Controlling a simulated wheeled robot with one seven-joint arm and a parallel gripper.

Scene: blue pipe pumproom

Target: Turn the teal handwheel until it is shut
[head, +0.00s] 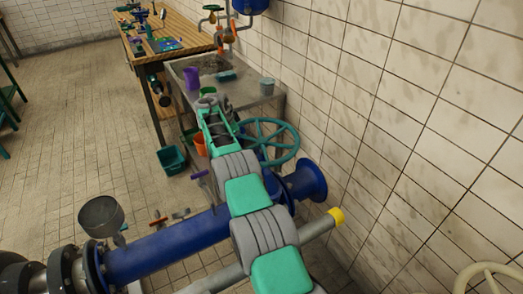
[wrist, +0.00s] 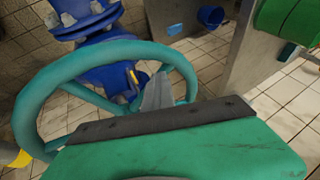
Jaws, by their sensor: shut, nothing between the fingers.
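The teal handwheel (head: 297,147) stands beside the tiled wall on the blue pipework, partly covered by my arm in the head view. In the wrist view its rim (wrist: 38,88) arches across the left and middle, with spokes running inward. My gripper (wrist: 157,92) shows there as grey fingers, shut and empty. The fingers overlap the wheel's opening near the right side of the rim. I cannot tell whether they touch the rim or a spoke. The gripper's fingertips are not clear in the head view.
A blue flanged pipe (head: 165,252) runs low across the front. A sink counter (head: 262,97) with cups stands beyond the wheel, and a wooden workbench (head: 180,32) behind it. A teal bin (head: 171,159) is on the floor. The tiled floor at left is mostly free.

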